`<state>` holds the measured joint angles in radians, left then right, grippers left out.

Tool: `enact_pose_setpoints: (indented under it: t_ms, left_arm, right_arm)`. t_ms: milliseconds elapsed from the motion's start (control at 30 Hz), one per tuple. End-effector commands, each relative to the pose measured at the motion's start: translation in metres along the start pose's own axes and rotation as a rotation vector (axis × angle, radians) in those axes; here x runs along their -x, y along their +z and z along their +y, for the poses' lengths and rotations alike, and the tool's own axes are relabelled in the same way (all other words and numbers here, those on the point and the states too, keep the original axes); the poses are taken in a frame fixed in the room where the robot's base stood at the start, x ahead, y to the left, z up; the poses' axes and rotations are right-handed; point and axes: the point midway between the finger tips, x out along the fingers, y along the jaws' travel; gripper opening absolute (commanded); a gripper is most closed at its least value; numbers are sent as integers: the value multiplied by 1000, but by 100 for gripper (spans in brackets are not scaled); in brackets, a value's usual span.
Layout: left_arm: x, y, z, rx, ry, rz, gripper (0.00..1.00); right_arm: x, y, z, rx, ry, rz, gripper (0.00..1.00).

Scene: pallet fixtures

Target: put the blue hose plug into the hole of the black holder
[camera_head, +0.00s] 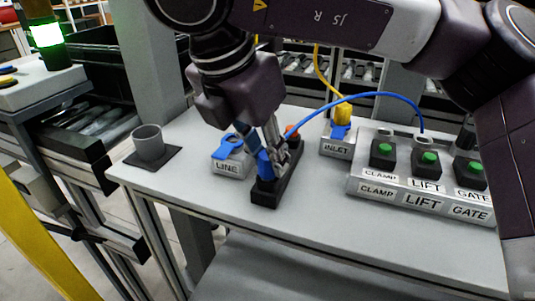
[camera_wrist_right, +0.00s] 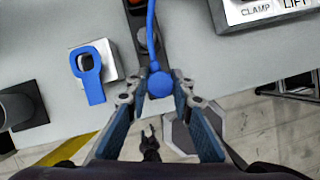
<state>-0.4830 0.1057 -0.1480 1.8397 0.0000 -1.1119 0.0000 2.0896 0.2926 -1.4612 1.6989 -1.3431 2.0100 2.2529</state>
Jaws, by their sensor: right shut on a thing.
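My right gripper (camera_head: 272,152) comes down from above and is shut on the blue hose plug (camera_head: 264,164). In the right wrist view the plug's round end (camera_wrist_right: 159,84) sits between the fingertips. The black holder (camera_head: 264,197) is a narrow block on the table, directly below the plug in the head view. The fingers and plug cover part of it, and I cannot tell whether the plug's lower end is in a hole. In the right wrist view the holder (camera_wrist_right: 139,30) is partly behind the hose. A small dark two-pronged shape (camera_wrist_right: 150,143) low there may be my left gripper.
A blue hose (camera_head: 340,101) arches to the button panel (camera_head: 420,197) on the right. The LINE block (camera_head: 230,168) stands left of the holder, the INLET block (camera_head: 337,148) behind right. A grey cup (camera_head: 149,143) stands far left. The table front is clear.

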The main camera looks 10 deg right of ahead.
Motion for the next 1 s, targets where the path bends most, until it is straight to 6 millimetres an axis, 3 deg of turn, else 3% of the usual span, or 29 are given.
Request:
enact_pose_setpoints:
  t_ms: [200,233,400,767,1000]
  left_arm:
    - [1,-1,0,0,-1,4,40]
    - [1,-1,0,0,-1,4,40]
    - [-1,1,-1,0,-1,-1,40]
    - [-1,1,-2,0,-3,-1,40]
    - [-1,1,-1,0,-1,-1,40]
  right_arm:
    - [0,0,0,0,0,0,0]
    - [0,0,0,0,0,0,23]
    - [0,0,0,0,0,0,42]
    - [5,0,0,0,1,-1,42]
    - [44,1,1,-3,4,-5,42]
